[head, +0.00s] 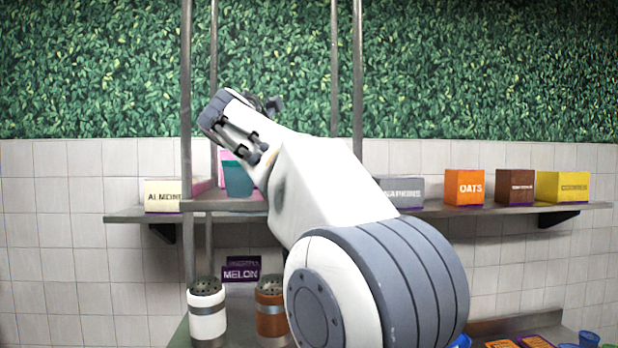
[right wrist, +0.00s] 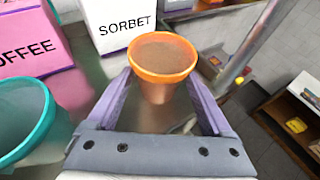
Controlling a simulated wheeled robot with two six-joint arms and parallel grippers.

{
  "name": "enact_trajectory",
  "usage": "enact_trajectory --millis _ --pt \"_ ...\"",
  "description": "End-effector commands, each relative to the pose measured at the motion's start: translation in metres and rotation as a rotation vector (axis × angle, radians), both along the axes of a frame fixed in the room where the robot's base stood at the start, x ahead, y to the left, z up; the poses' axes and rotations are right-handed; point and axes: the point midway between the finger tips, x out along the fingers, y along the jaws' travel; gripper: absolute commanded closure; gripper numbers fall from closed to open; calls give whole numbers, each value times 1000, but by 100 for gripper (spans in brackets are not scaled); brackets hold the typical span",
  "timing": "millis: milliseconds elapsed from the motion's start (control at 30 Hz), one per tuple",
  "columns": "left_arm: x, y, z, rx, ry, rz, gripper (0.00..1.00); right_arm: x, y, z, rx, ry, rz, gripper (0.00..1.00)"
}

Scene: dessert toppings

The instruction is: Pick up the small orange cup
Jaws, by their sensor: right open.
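The small orange cup (right wrist: 162,62) stands upright in the right wrist view, with brown content inside its rim. My right gripper (right wrist: 159,80) is open, with its purple fingers on either side of the cup. A little space seems to show by the fingers, and I cannot tell if either touches the cup. In the head view my right arm reaches up to the shelf and hides the orange cup; its fingertips are not clear there. My left gripper is not in view.
A teal cup (right wrist: 30,120) stands left of the gripper. A pink COFFEE box (right wrist: 32,40) and a white SORBET box (right wrist: 118,22) stand behind. A metal post (right wrist: 253,45) rises at right. The shelf (head: 130,214) also holds an OATS box (head: 464,188).

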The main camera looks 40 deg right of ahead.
Motion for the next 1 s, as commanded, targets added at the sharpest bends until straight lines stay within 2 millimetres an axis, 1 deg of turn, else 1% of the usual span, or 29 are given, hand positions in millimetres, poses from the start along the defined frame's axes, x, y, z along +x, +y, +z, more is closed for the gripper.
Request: enact_trajectory --millis 33,133,400,433,467,500,567,600,1000 --pt "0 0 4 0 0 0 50 3 -7 -1 0 3 -3 15" --pt "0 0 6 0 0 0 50 7 -15 -6 -1 2 -1 15" --pt "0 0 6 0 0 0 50 10 -17 -9 0 0 3 15" --pt "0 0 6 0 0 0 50 10 -17 -9 0 0 3 19" --pt "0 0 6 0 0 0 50 10 -17 -9 0 0 3 31" --pt "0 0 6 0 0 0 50 10 -17 -9 0 0 3 46" --pt "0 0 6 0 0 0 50 10 -17 -8 0 0 3 69" --pt "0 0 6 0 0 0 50 10 -17 -8 0 0 3 74" --pt "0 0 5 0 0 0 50 10 -17 -6 0 -1 3 74"
